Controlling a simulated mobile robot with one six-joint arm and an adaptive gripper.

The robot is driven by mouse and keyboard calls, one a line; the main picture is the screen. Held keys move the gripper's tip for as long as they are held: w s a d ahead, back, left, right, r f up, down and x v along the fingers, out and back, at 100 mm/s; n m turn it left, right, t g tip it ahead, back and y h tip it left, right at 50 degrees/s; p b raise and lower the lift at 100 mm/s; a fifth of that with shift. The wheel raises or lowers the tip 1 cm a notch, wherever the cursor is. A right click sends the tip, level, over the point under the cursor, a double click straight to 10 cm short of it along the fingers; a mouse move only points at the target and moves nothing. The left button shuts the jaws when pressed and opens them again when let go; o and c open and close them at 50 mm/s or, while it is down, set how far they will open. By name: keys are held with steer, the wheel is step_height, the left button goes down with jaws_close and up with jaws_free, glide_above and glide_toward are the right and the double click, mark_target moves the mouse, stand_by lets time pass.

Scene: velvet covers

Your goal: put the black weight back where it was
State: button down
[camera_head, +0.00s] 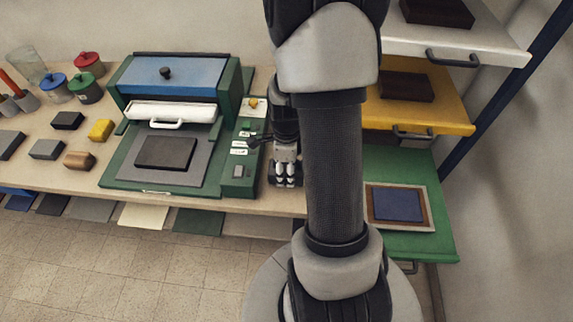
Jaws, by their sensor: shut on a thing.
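My gripper (286,176) points down over the tabletop, just right of the green press. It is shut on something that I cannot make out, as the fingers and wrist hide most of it. A black block (67,120) sits on the table at the left, away from my gripper. A larger dark slab (165,152) lies on the grey plate (205,160) of the press. I cannot tell from this view which dark thing is the black weight.
Near the black block are a yellow block (100,130), a grey block (46,149) and a brown block (79,161). Lidded pots (87,66) stand behind. The green press (239,180) has a side panel beside my gripper. A shelf rack (440,195) stands right.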

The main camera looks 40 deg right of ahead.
steer(key=shift+f+b, duration=0.65)
steer(key=shift+f, duration=1.35)
steer(key=shift+f, duration=0.15)
steer(key=c, duration=0.7)
jaws_free()
